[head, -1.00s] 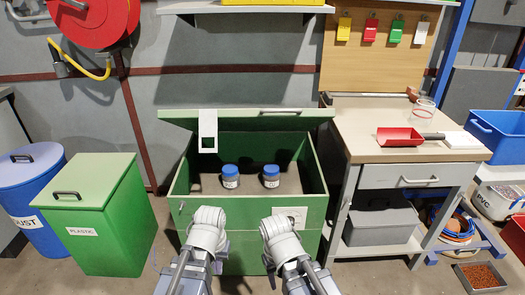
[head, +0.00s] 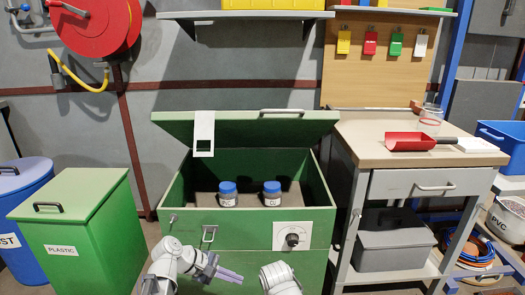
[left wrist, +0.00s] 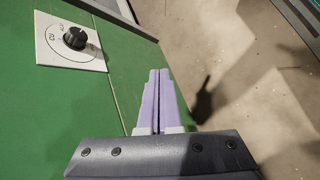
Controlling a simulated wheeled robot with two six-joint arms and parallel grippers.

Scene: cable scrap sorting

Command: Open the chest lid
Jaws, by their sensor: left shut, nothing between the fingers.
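The green chest (head: 232,222) stands open in front of me in the head view. Its lid (head: 255,130) is raised and tilted above the opening. A pale hasp plate with a square hole (head: 204,134) hangs at the lid's front edge, and a handle (head: 282,112) sits on the lid. A metal staple (head: 209,235) and a dial plate (head: 306,236) are on the chest's front; the dial plate also shows in the left wrist view (left wrist: 92,56). My left gripper (head: 240,277) is shut and empty, low before the chest front. My right gripper is out of view; only part of that arm shows.
Two blue-capped jars (head: 228,194) (head: 272,193) stand inside the chest. A green plastic bin (head: 85,225) stands to the left. A workbench (head: 365,155) with a red scoop (head: 408,142) is close on the right. A shelf (head: 245,15) runs above the lid.

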